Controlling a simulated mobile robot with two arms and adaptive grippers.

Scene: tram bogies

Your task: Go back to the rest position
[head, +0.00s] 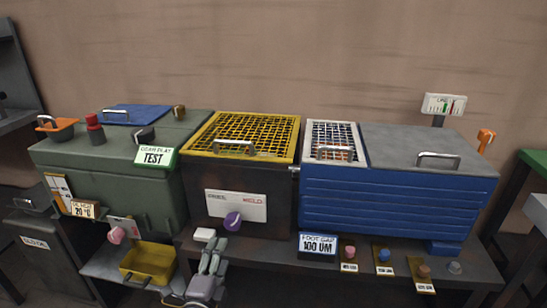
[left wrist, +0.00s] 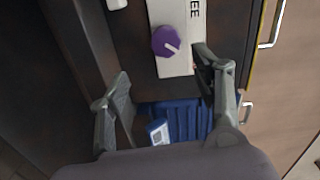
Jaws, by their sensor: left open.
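My left gripper (head: 212,250) is in the lower middle of the head view, in front of the dark box with the yellow grille lid (head: 207,133). It also shows in the left wrist view (left wrist: 165,82), with its two fingers spread and nothing between them. A purple knob (head: 232,221) on a white label plate stands just above and beyond the fingertips. The knob shows in the left wrist view (left wrist: 166,41) too, apart from the fingers. My right gripper is in neither view.
A green box (head: 60,165) stands left and a blue ribbed box (head: 400,201) right. A yellow tray (head: 148,262) sits low at left of my gripper. Tagged knobs, including a blue one (head: 384,255), line the shelf's front at right.

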